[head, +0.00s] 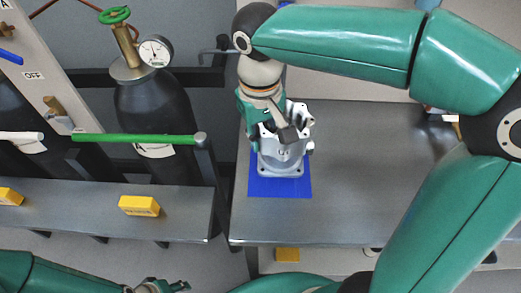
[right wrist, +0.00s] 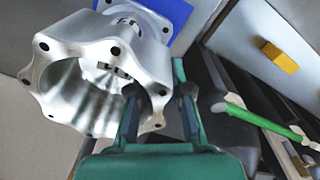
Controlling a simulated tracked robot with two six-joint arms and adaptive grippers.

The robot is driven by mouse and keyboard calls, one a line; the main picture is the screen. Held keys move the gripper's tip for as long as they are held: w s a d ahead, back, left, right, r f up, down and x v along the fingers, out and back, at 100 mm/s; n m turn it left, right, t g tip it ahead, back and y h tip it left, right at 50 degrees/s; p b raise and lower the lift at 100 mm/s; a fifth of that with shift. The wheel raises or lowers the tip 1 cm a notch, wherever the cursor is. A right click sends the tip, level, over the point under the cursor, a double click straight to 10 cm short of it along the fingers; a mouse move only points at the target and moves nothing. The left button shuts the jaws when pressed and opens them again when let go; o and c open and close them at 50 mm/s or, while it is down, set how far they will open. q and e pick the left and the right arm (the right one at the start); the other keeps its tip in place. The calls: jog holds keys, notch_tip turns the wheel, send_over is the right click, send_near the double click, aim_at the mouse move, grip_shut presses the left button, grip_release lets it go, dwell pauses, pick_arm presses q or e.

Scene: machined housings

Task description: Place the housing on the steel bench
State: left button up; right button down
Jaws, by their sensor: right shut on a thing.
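The housing (head: 283,158), a silver-grey metal casting with a flange and bolt holes, is at the left part of the steel bench (head: 370,190). It is over a blue mat (head: 280,188); whether it touches it is hard to tell. My right gripper (head: 275,122) reaches down from above and is shut on the housing's upper part. In the right wrist view the housing (right wrist: 75,60) shows its wide scalloped end and hollow bore, next to the fingers of the gripper (right wrist: 160,92). My left gripper (head: 158,286) is at the bottom edge, partly cut off; its jaws are unclear.
A dark gas cylinder (head: 155,105) with a gauge and green valve stands left, behind a green rail (head: 135,138). A lower-left shelf (head: 100,207) bears yellow blocks (head: 139,206). The bench right of the mat is clear. Small items (head: 440,112) are at its far right.

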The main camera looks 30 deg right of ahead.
aim_at(261, 163)
jog(key=shift+f, duration=2.15)
jog(key=shift+f+b, duration=0.15)
jog(key=shift+b, duration=0.25)
jog(key=c, duration=1.1)
grip_release()
notch_tip(261, 163, up, 12)
jog(key=shift+s+a+r+p, duration=0.1)
jog(key=shift+a+r+p, duration=0.05)
jog(key=shift+p, duration=0.85)
